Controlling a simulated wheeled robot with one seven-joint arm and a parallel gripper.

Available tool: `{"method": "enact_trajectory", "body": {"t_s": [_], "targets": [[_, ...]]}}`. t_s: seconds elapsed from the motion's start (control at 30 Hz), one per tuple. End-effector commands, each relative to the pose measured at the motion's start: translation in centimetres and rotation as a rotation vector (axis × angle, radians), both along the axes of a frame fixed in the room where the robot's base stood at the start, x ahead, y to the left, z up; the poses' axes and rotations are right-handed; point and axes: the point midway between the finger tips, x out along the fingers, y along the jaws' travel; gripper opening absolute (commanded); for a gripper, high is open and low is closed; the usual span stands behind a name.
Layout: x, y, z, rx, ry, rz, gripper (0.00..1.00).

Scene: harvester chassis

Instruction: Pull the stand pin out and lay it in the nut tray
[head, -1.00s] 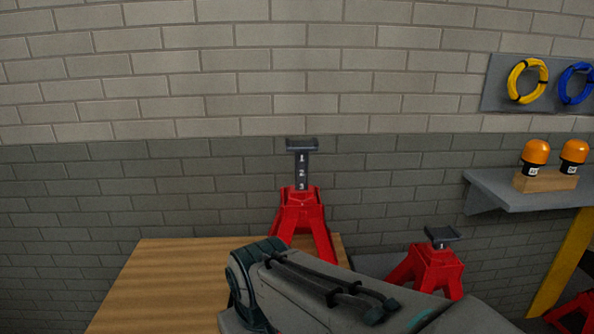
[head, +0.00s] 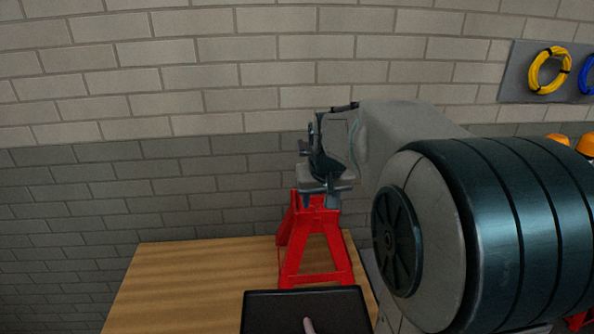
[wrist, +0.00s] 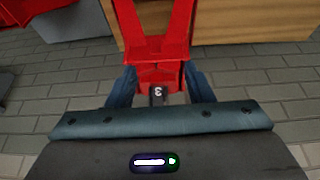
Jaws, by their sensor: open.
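The wooden top (head: 190,280) is clear on the left. A brick wall (head: 120,190) stands behind. My arm covers much of the right side. A yellow cable coil (head: 549,70) hangs on a wall panel, and orange lamps (head: 585,144) show partly behind my arm.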

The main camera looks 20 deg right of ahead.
Motion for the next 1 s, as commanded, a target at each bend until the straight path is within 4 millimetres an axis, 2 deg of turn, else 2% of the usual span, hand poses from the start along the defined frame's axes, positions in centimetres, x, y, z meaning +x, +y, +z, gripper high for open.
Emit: {"method": "enact_trajectory", "body": {"t_s": [0.13,0.27,0.8,1.0], "targets": [[1.7,-1.3,0.6,0.001,-0.011,-0.016,0.47],[2.3,-1.5,-0.3,0.002,-0.012,-0.018,0.47],[5.9,-2.1,-9.4,0.002,-0.010,-0.016,0.47],[6.7,-2.3,-11.4,0.001,-0.011,-0.016,0.47]]}}
